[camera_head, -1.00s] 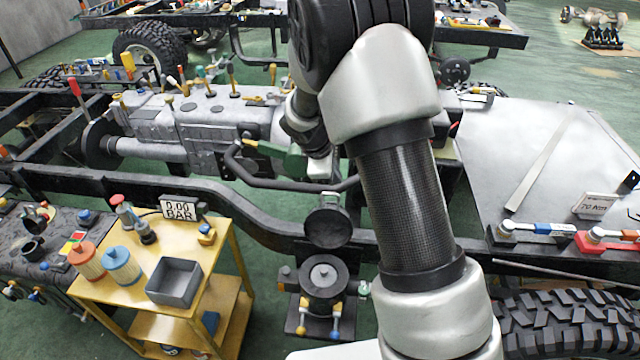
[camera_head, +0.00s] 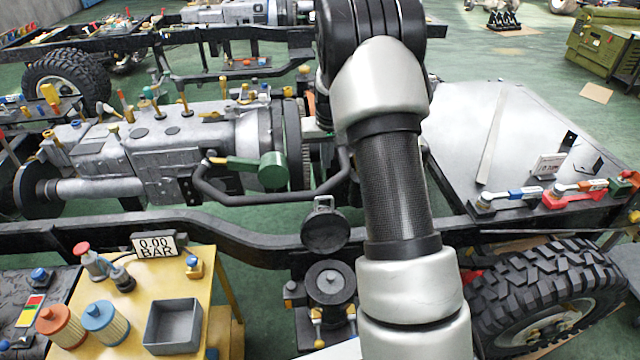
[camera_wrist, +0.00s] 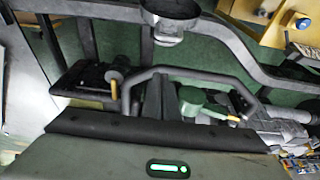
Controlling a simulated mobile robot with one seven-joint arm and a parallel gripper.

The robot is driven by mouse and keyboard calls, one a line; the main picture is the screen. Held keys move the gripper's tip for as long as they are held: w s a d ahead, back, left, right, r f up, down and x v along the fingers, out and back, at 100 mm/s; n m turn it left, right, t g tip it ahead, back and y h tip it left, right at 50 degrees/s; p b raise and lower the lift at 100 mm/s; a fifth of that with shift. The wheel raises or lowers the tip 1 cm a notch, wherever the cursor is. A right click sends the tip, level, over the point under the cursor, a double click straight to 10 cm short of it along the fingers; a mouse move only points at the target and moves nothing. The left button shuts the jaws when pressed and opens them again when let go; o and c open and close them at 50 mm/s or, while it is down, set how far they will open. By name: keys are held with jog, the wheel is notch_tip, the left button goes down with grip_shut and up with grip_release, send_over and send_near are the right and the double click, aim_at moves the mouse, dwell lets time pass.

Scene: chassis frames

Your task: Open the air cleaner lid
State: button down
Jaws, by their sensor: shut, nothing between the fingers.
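In the head view a round dark canister (camera_head: 330,284) stands low beside the near frame rail. A black round part with a small clip on top (camera_head: 325,228) sits just above it, at the rail. I cannot tell for sure which of these is the air cleaner lid. The wrist view shows a round grey dish-like part (camera_wrist: 172,16) at the top edge, apart from my gripper. My gripper (camera_wrist: 173,78) is shut and empty, its dark fingers seen against a bent black pipe (camera_wrist: 190,72). My arm hides it in the head view.
The bent pipe (camera_head: 262,200) and a green cylinder (camera_head: 272,171) lie beside the grey gearbox (camera_head: 175,140). A yellow table (camera_head: 205,268) with a grey bin (camera_head: 173,326) stands front left. A large tyre (camera_head: 545,295) is front right. Green floor shows between the rails.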

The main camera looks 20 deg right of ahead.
jog(key=a+p+x, duration=0.1)
jog(key=x, duration=0.9)
jog(key=s, duration=0.2)
jog(key=s+p, duration=0.1)
jog(key=s, duration=0.1)
jog(key=shift+s+d+r, duration=0.1)
jog(key=shift+d+r, duration=0.05)
jog(key=shift+r, duration=0.05)
